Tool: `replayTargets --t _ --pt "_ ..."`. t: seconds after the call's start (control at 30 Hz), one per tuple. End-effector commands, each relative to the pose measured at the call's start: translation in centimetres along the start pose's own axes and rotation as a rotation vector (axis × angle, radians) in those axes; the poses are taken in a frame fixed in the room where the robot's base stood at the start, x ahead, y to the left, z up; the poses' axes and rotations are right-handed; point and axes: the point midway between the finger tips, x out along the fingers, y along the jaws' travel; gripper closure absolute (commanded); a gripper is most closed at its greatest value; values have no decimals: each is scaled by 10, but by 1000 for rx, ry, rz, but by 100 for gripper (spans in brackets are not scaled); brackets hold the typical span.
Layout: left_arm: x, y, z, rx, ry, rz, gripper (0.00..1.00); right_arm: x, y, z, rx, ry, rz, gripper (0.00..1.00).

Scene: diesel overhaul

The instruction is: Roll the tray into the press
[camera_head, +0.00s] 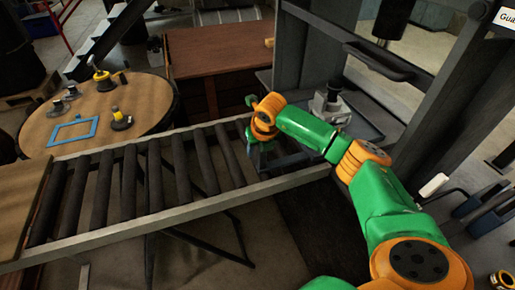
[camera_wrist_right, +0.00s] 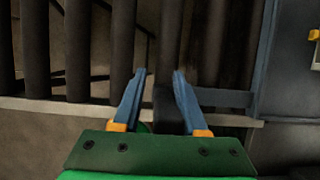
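The tray (camera_head: 368,118) is a grey, rimmed platform at the right end of the roller conveyor, between the posts of the press (camera_head: 302,60). A grey metal part (camera_head: 330,104) stands upright on it. My right gripper (camera_head: 250,119) is over the conveyor's right end, left of the tray. In the right wrist view its fingers (camera_wrist_right: 160,73) are apart, with a dark bar (camera_wrist_right: 167,108) between or just beyond them. A blue-grey arm (camera_wrist_right: 228,97) runs from there to the tray's side (camera_wrist_right: 288,75). I cannot tell whether the fingers touch the bar. My left gripper is out of view.
The roller conveyor (camera_head: 150,210) runs left from the press, its rollers bare. A round table (camera_head: 60,105) with a blue frame and several parts stands behind it. A brown cabinet (camera_head: 220,55) stands at the back. A guard with a dark handle (camera_head: 380,62) is raised above the tray.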

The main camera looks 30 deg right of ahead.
Motion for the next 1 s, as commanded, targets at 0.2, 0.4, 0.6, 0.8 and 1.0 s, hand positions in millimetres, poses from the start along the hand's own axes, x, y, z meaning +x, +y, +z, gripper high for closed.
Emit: replayTargets --t 0.2,0.4,0.6,0.8,1.0 --pt "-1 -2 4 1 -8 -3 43 -2 0 0 1 1 0 100" --pt "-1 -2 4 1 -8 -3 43 -1 -1 0 1 2 -1 100" --pt "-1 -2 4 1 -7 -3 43 -1 0 -1 1 5 0 100" --pt "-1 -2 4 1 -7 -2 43 0 0 -2 1 8 0 100" --pt "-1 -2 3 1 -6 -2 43 0 0 -2 1 10 -1 100"
